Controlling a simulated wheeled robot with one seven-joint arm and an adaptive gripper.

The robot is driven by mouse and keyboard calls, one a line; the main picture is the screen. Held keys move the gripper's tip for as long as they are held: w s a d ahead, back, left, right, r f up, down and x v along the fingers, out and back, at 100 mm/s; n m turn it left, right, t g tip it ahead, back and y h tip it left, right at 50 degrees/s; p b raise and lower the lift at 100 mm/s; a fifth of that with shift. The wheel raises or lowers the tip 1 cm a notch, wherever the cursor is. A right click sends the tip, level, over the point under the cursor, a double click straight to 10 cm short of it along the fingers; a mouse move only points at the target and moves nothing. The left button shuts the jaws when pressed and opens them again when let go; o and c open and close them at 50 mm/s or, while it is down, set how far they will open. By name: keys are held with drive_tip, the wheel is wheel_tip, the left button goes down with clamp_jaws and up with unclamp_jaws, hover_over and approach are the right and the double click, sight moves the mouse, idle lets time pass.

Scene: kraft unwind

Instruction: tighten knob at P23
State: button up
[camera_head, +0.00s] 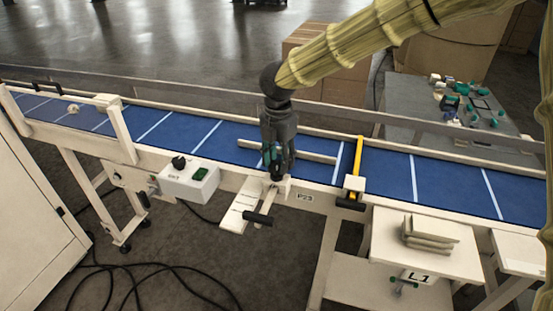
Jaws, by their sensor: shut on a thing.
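The P23 label (305,197) is on the near side rail of the blue conveyor, just right of a small off-white bracket (284,188). My gripper (275,174) points down over this bracket, at the near edge of the belt. Its fingers are shut on a small dark knob at the bracket's top, mostly hidden by the fingers. A pale bar (310,156) lies across the belt behind the gripper. A pale plate (238,207) and a black handle (258,218) stick out below on the near side.
A white L1 stand (425,250) holds stacked pale pieces. Cables lie on the floor.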

sight(279, 163)
drive_tip(key=shift+w+d+r+m, duration=0.1)
drive_tip(key=shift+r+m, duration=0.05)
drive_tip(key=shift+m, duration=0.6)
drive_tip(key=shift+w+r+m, duration=0.1)
drive_tip(key=shift+r+m, duration=0.05)
drive_tip(key=shift+m, duration=0.6)
drive_tip(key=o, duration=0.8)
drive_tip(key=shift+c, duration=0.2)
drive_tip(key=shift+o, duration=1.4)
drive_tip(key=shift+s+f, duration=0.1)
drive_tip(key=shift+f, duration=0.1)
drive_tip(key=shift+s, duration=0.1)
wheel_tip(279, 163, up, 12)
drive_tip(key=shift+b, duration=0.3)
